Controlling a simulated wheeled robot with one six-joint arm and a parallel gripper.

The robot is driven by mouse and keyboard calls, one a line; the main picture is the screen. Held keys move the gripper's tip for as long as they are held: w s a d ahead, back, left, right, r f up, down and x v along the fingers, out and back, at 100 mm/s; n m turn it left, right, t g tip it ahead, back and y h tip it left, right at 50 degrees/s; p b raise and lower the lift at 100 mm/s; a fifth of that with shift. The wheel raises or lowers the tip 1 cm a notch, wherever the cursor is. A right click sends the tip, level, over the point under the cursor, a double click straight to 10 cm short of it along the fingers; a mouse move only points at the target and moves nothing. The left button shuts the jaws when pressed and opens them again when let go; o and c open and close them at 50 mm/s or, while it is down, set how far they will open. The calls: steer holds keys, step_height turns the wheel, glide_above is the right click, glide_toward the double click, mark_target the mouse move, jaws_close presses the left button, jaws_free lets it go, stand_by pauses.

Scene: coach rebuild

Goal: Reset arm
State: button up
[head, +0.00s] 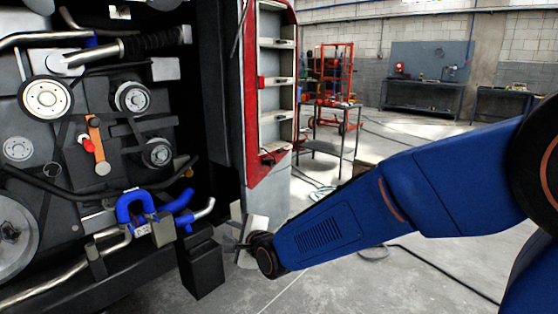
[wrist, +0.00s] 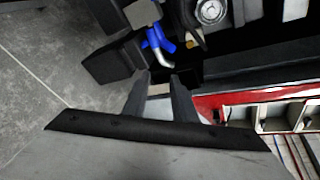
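My blue arm (head: 400,200) reaches from the right edge of the head view down toward the engine bay. My gripper (head: 240,243) is at its far end, small and partly hidden by the wrist joint. In the wrist view the two dark fingers of my gripper (wrist: 161,78) stand apart, with nothing seen held between them. The fingers point toward the engine bay's lower right corner, near a curved blue hose with a metal pipe end (wrist: 160,48). I cannot tell how far the fingertips are from it.
The engine (head: 90,130) with pulleys and hoses fills the left. A black box-shaped part (head: 202,268) hangs low beside my gripper. A red-edged open panel (head: 270,90) stands right of the bay. A metal table (head: 328,145) stands behind; grey floor (head: 350,285) is open below the arm.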

steer(key=s+d+r+n+g+h, duration=0.1)
steer(key=s+d+n+h, duration=0.3)
steer(key=d, duration=1)
steer(key=s+d+r+n+g+h, duration=0.15)
steer(key=s+d+n, duration=0.35)
steer(key=d, duration=0.9)
steer(key=s+d+f+n+g+h, duration=0.1)
steer(key=s+d+n+g, duration=0.1)
steer(key=s+d, duration=0.5)
steer(key=s+d+f+n+g+h, duration=0.1)
steer(key=s+d+n, duration=0.4)
steer(key=s, duration=0.9)
steer(key=d+g+h, duration=0.1)
steer(key=d, duration=0.2)
steer(key=shift+f, duration=0.4)
